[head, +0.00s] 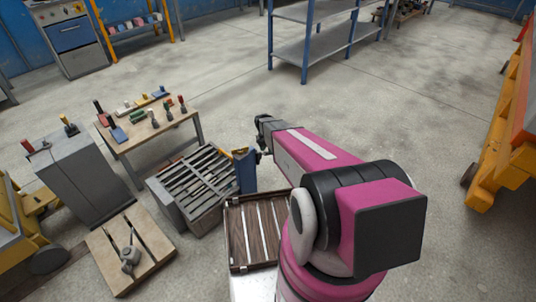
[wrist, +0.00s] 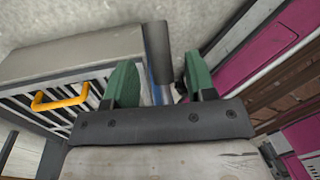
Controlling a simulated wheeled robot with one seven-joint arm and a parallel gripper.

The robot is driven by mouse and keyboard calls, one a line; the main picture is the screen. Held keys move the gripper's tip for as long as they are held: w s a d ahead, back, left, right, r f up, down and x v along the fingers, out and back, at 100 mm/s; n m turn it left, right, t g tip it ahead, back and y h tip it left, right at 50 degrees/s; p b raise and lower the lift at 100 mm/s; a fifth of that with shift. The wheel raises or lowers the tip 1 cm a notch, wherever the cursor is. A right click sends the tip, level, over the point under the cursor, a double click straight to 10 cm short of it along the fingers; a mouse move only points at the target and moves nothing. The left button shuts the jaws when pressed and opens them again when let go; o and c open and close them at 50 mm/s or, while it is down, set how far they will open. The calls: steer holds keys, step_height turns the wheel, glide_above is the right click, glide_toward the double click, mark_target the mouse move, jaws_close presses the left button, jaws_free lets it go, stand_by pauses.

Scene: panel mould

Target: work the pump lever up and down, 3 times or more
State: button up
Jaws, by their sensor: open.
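The pump appears as a blue upright body (head: 245,173) beside a slatted grey box in the head view. Its lever shows in the wrist view as a dark grey round grip (wrist: 157,48) on a paler metal rod. My gripper (wrist: 161,72) is open, with one green finger on each side of the lever. The grip is nearer the left finger, and I see a gap to the right finger. I cannot tell whether the left finger touches it. In the head view my gripper (head: 262,152) is small and partly hidden above the pump.
The slatted grey box (head: 197,187) with an orange handle (wrist: 60,98) stands left of the pump. A brown slatted panel (head: 259,235) lies in front. A wooden table (head: 152,128) with small handles stands behind left. The floor behind is clear up to a blue shelf rack (head: 318,48).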

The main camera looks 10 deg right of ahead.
steer(key=shift+s+d+f, duration=0.1)
steer(key=shift+s+f, duration=0.05)
steer(key=shift+f, duration=0.7)
steer(key=shift+s+d+f, duration=0.1)
steer(key=shift+f, duration=0.7)
jaws_close()
steer(key=shift+r, duration=0.1)
steer(key=shift+w+d+r+t+h, duration=0.1)
steer(key=shift+d+r+t+h, duration=0.05)
steer(key=shift+r+t+h, duration=0.4)
steer(key=shift+w+d+r+t+h, duration=0.1)
steer(key=shift+d+r+t+h, duration=0.05)
steer(key=shift+r+t+h, duration=0.4)
steer(key=shift+w+d+r+m+t+h, duration=0.1)
steer(key=shift+r+m+t+h, duration=0.1)
steer(key=shift+r+t+h, duration=0.55)
steer(key=shift+w+r+m+t+h, duration=0.1)
steer(key=shift+r+m+t+h, duration=0.2)
steer(key=shift+r+h, duration=0.85)
